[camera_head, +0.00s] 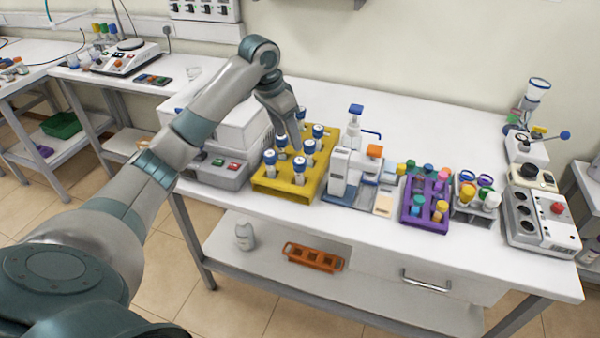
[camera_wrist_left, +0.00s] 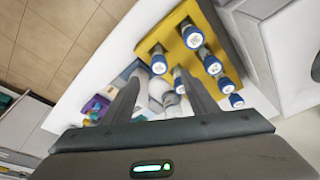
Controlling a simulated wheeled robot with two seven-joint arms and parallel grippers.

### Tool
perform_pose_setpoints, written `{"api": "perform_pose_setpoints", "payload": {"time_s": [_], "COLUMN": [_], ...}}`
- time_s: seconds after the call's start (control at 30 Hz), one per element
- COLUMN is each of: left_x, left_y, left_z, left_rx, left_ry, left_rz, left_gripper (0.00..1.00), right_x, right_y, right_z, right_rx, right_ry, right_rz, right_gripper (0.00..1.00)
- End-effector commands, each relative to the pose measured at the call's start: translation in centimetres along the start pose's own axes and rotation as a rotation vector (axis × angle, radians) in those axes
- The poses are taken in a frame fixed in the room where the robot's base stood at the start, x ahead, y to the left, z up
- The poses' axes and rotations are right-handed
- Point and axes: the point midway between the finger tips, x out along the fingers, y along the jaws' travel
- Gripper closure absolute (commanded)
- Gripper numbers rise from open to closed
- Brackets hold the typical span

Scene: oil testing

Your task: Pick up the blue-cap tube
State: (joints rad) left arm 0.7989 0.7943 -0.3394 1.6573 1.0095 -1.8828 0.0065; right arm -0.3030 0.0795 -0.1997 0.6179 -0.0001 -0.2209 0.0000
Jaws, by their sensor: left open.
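Several blue-cap tubes stand upright in a yellow rack (camera_head: 285,189) on the white table. One blue-cap tube (camera_head: 270,160) is at the rack's left edge and another blue-cap tube (camera_head: 299,165) is near its front. In the left wrist view a blue-cap tube (camera_wrist_left: 193,38), another blue-cap tube (camera_wrist_left: 159,65) and the yellow rack (camera_wrist_left: 185,13) show above my fingers. My left gripper (camera_head: 295,143) is open and points down over the rack among the caps. In the left wrist view its two fingers (camera_wrist_left: 162,92) are apart; part of a tube shows near the right finger. My right gripper is out of view.
A white dispenser with a blue base (camera_head: 350,170) stands right of the rack. A purple rack (camera_head: 424,211) with coloured caps and a grey device (camera_head: 540,215) are farther right. A large white machine (camera_head: 225,125) stands left, behind my arm. An orange rack (camera_head: 314,257) lies on the lower shelf.

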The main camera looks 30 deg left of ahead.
Motion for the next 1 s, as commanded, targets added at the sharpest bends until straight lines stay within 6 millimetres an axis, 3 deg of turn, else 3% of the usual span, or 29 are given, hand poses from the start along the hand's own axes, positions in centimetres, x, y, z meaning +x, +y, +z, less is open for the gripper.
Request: {"api": "perform_pose_setpoints", "payload": {"time_s": [0.17, 0.6, 1.0], "left_x": [2.7, 9.8, 10.7], "left_y": [0.1, 0.1, 0.1], "left_z": [0.0, -0.1, -0.1], "left_rx": [-0.001, 0.000, 0.001], "left_ry": [-0.004, 0.000, 0.000], "left_rz": [0.003, 0.002, 0.000], "left_gripper": [0.47, 0.47, 0.47], "right_x": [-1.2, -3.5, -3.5], "right_y": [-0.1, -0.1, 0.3], "right_z": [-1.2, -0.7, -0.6], "right_rx": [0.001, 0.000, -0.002], "right_ry": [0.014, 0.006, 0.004], "right_rz": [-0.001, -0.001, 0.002], "right_gripper": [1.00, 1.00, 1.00]}}
